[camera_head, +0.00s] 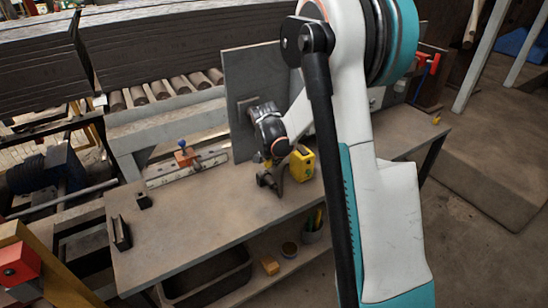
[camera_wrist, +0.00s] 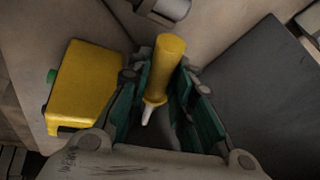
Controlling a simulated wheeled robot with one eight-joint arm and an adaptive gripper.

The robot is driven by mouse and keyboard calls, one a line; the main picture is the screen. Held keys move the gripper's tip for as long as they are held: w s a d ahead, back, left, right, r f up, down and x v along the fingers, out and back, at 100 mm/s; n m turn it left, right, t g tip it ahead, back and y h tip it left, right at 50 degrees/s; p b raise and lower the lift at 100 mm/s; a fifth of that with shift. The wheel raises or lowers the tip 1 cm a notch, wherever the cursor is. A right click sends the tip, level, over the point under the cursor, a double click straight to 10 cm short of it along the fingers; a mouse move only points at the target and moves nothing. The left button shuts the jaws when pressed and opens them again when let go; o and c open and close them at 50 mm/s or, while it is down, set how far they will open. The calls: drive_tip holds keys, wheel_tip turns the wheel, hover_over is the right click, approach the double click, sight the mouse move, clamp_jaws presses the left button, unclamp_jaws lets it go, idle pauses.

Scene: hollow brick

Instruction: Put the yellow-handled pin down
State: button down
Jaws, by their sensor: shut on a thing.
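In the wrist view, the yellow-handled pin (camera_wrist: 167,65) is between the two green-padded fingers of my gripper (camera_wrist: 161,100), which is shut on it. Its yellow handle points away from the palm and its pale tip points toward the palm.
A yellow box-shaped device (camera_head: 302,164) stands right beside my gripper; it also shows in the wrist view (camera_wrist: 90,85). A dark upright panel (camera_head: 240,90) stands behind. A blue-knobbed fixture (camera_head: 185,156) and small black blocks (camera_head: 121,234) are left. The bench's front middle is clear.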

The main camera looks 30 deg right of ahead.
drive_tip(key=shift+f, duration=0.25)
drive_tip(key=c, duration=1.4)
unclamp_jaws()
drive_tip(key=shift+r, duration=0.1)
